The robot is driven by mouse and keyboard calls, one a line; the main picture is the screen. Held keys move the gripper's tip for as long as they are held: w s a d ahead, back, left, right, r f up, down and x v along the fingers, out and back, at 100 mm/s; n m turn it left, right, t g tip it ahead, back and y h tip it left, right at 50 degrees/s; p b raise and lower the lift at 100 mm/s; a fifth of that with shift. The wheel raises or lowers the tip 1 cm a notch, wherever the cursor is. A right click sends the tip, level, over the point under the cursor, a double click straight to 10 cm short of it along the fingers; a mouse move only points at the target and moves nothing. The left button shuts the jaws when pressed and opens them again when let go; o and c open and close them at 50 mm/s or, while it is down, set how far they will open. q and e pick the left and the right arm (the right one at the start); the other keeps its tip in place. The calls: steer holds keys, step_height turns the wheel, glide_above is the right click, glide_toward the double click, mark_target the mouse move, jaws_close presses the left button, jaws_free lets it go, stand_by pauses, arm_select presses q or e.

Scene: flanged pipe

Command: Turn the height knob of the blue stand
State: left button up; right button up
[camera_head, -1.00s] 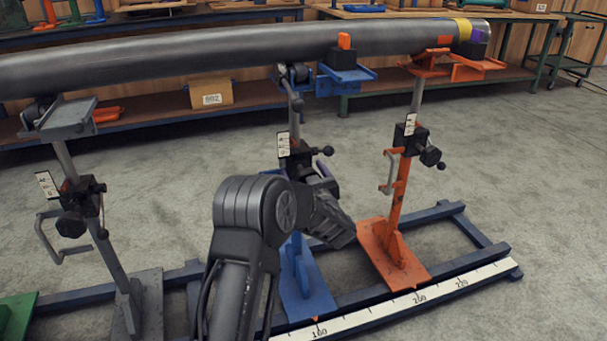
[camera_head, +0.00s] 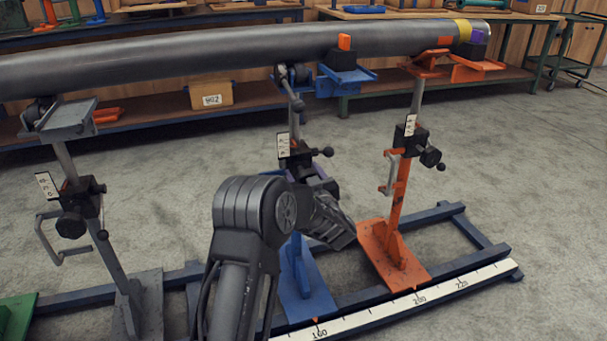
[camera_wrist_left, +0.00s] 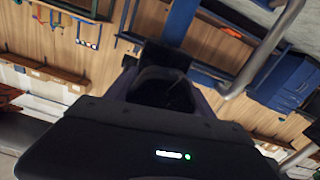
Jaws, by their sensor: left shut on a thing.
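The blue stand has a blue foot (camera_head: 306,286), a grey post with a black clamp block (camera_head: 297,160) and a blue top bracket (camera_head: 345,79) under the pipe (camera_head: 200,57). My left gripper (camera_head: 324,184) is at the clamp block from the front right, below the small black ball handle (camera_head: 327,152). It is shut on the dark height knob, which shows between the fingers in the left wrist view (camera_wrist_left: 165,92). In the head view the knob is mostly hidden by the gripper. My right gripper is not in view.
An orange stand (camera_head: 398,220) is close on the right and a grey stand (camera_head: 115,250) on the left. A blue floor frame (camera_head: 440,213) and a white scale strip (camera_head: 440,296) run beneath. Benches and a carton (camera_head: 211,93) are behind. Open concrete floor is at right.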

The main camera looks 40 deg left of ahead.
arm_select(q)
steer(key=shift+f, duration=0.1)
steer(key=n+b, duration=0.4)
steer(key=shift+f+n, duration=0.15)
steer(key=shift+n, duration=0.25)
steer(key=shift+s+n+b, duration=0.1)
steer(key=shift+n+b, duration=0.95)
steer(key=shift+n, duration=0.35)
steer(key=o, duration=1.4)
steer(key=shift+r, duration=0.2)
steer(key=shift+c, duration=0.2)
steer(key=p+v, duration=0.2)
steer(key=v, duration=0.5)
steer(key=shift+s+d, duration=0.25)
steer(key=shift+d, duration=0.1)
